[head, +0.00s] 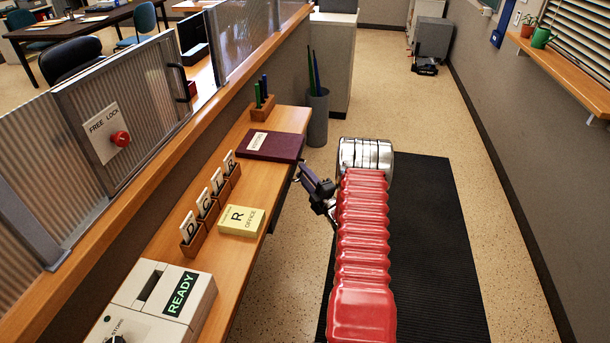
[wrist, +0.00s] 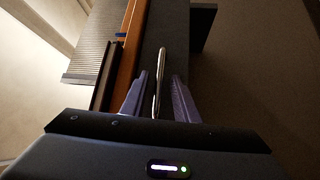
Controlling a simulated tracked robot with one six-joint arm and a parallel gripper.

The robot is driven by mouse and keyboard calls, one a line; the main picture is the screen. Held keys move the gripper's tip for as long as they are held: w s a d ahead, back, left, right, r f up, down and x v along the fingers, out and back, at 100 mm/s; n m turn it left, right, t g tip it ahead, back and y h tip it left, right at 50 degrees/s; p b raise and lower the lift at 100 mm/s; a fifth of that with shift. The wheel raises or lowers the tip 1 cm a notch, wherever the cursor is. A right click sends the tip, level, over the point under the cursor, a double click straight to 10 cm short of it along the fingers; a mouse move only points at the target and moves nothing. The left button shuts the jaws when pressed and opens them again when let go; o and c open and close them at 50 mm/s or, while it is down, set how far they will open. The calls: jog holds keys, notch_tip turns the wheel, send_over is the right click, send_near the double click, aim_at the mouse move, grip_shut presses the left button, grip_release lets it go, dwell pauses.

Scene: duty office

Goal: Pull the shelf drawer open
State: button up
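The shelf (head: 232,258) is a long wooden board along the partition. Under its right edge a narrow dark strip, apparently the drawer (head: 284,188), shows in the head view; most of it is hidden by the board. My gripper (head: 308,178) is at this edge, at the end of my red-sleeved arm. In the wrist view, a slim metal bar that looks like the drawer's handle (wrist: 157,82) stands between the two purple fingers of my gripper (wrist: 160,92). Gaps show on both sides of the bar, so the fingers are open around it. How far the drawer stands out is not clear.
On the shelf are a maroon book (head: 271,146), a yellow box (head: 241,221), a lettered card rack (head: 211,206), a pen block (head: 262,107) and a READY machine (head: 160,299). A grey bin (head: 317,118) stands beyond. The black mat (head: 435,250) to the right is clear.

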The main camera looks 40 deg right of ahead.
jog(key=shift+c, duration=0.4)
grip_shut()
jog(key=shift+f, duration=0.1)
